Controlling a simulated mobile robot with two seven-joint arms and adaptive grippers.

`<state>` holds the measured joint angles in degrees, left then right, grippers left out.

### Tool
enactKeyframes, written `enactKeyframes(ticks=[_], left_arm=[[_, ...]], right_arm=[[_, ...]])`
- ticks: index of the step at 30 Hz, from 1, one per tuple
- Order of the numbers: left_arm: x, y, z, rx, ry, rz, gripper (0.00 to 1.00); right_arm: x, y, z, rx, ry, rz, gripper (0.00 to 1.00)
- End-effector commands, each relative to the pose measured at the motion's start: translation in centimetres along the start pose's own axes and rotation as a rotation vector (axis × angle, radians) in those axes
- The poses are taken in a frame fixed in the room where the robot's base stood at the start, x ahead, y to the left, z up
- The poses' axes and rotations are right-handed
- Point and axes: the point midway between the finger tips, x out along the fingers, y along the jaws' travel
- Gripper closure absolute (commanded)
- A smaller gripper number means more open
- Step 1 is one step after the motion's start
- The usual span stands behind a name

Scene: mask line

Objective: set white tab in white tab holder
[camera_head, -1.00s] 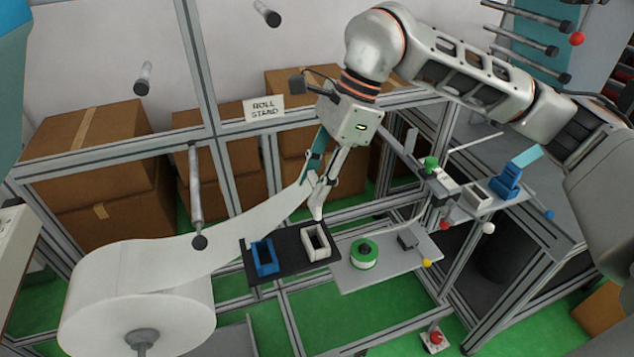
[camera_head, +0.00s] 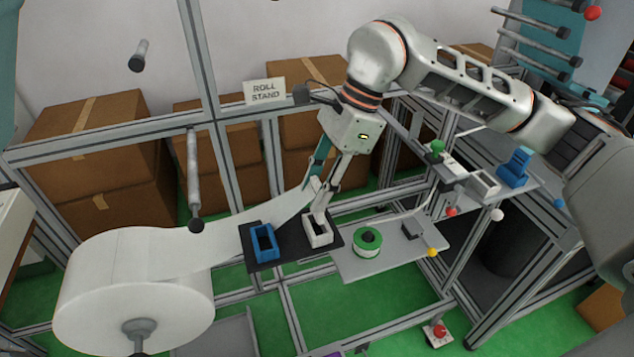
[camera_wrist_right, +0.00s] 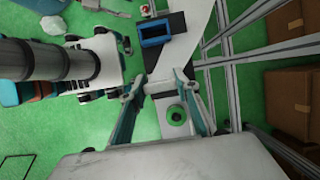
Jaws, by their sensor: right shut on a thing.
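The white tab holder (camera_head: 318,236) is an open rectangular frame on the right half of a black plate (camera_head: 289,240). My right gripper (camera_head: 319,212) points down over it, shut on the white tab, with its fingertips at the holder's opening. The tab is largely hidden by the fingers and the holder's rim, so I cannot tell how deep it sits. In the right wrist view, the right gripper's teal fingers (camera_wrist_right: 163,83) close around a pale piece over the holder area. My left gripper is not in view.
A blue holder (camera_head: 264,242) sits left on the same plate. A green-and-white tape roll (camera_head: 368,242) lies on the grey shelf (camera_head: 350,262) to the right. Frame bars surround the area.

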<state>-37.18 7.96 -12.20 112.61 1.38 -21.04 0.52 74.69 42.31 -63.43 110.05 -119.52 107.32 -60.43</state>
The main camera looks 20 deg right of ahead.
Motion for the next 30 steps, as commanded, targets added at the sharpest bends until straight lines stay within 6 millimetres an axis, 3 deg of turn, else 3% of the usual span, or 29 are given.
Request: enactKeyframes(ticks=[18, 30], left_arm=[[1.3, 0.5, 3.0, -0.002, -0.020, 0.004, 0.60], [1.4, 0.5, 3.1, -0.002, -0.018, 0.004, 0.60]], right_arm=[[3.7, 0.0, -1.6, 0.000, 0.001, 0.000, 0.90], [4.3, 0.0, -1.8, -0.001, 0.000, -0.002, 0.90]])
